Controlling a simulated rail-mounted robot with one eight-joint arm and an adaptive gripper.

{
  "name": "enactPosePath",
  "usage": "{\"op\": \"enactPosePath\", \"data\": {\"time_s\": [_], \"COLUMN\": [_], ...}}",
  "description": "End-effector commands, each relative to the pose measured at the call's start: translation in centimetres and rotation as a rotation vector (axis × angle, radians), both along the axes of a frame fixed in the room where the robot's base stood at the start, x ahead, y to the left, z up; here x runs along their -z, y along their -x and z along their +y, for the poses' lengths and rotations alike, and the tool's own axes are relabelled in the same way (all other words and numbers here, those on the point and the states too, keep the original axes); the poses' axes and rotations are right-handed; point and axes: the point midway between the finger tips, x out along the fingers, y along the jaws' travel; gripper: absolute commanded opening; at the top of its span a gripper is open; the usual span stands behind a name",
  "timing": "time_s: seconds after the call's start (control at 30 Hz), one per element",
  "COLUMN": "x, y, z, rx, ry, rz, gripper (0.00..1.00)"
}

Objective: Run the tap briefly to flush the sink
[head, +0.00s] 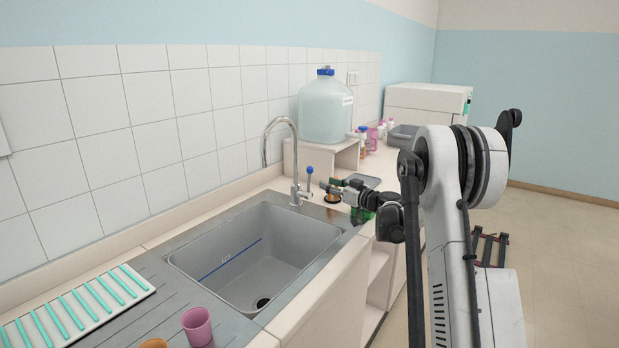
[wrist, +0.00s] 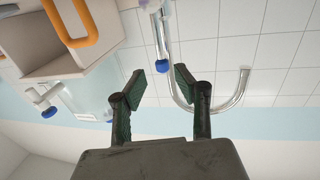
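The chrome tap (head: 297,150) stands at the back right corner of the grey sink (head: 325,236), its curved spout arching up and over. Its upright lever has a blue knob (head: 310,169), which also shows in the wrist view (wrist: 162,66). The sink looks empty, with a dark drain (head: 262,303) and a blue line on its wall; no water stream shows. My gripper (head: 324,185) is just right of the lever. In the wrist view, which is upside down, my gripper (wrist: 161,76) is open, with the knob showing beyond the gap between its fingertips. Contact cannot be told.
A large blue-capped carboy (head: 326,108) stands on a small shelf (head: 289,155) behind the tap. A white rack with teal bars (head: 133,273) and a pink cup (head: 197,325) are at the front left. Bottles and a grey bin (head: 402,137) are farther back.

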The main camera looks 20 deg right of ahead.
Motion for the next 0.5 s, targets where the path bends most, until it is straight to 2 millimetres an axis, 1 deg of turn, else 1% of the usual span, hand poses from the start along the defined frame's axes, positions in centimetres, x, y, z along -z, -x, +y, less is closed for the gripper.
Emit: {"op": "enactPosePath", "data": {"time_s": [0.03,0.3,0.5], "x": [0.0,0.0,0.0], "y": [-1.0,-5.7,-8.2], "z": [0.5,2.2,3.1], "rx": [-0.003,-0.002,-0.002], "ry": [0.0,0.0,0.0], "rz": [0.0,0.001,0.001], "gripper": [0.3,0.3,0.3]}}
